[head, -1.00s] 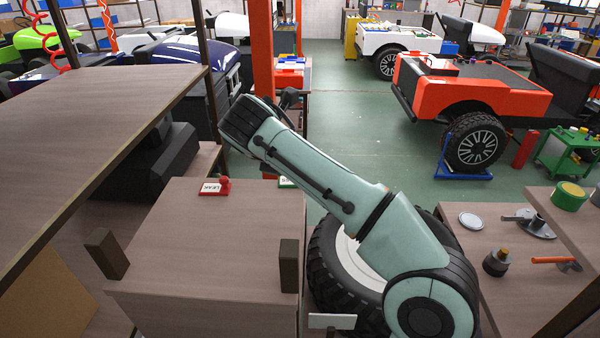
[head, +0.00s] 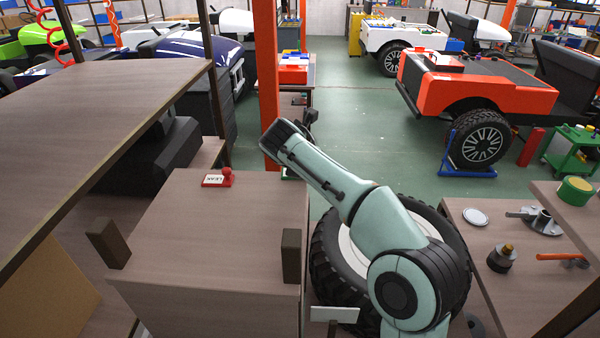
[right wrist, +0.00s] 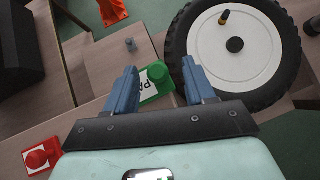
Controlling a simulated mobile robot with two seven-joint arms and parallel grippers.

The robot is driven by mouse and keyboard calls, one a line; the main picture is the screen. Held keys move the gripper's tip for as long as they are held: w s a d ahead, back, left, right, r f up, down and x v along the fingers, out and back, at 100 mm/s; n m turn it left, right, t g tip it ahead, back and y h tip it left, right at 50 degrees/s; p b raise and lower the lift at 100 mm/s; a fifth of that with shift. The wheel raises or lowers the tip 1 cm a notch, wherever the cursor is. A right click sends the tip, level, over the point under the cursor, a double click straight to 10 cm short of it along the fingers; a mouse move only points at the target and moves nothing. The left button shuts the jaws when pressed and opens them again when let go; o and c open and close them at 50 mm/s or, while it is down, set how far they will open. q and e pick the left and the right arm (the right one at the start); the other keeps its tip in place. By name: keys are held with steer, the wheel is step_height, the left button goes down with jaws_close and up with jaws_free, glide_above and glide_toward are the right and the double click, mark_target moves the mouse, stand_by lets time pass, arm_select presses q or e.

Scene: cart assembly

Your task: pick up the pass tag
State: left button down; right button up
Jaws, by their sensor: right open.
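The pass tag (right wrist: 156,82) is a green tag with a white label, and the letters "PA" show. In the right wrist view it lies on the wooden surface near the edge by the tire, and in the head view my right arm largely hides it. My right gripper (right wrist: 160,84) is open, with its two blue fingers on either side of the tag in the picture. I see no contact, and the height gap is hard to judge. My left gripper is not in view.
A red tag marked LEAK (head: 218,179) lies on the same wooden top (head: 210,240); it also shows in the right wrist view (right wrist: 40,157). A bench (head: 470,225) with metal parts is at right.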

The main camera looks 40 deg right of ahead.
steer(key=shift+w+f, duration=0.1)
steer(key=shift+w, duration=0.15)
jaws_close()
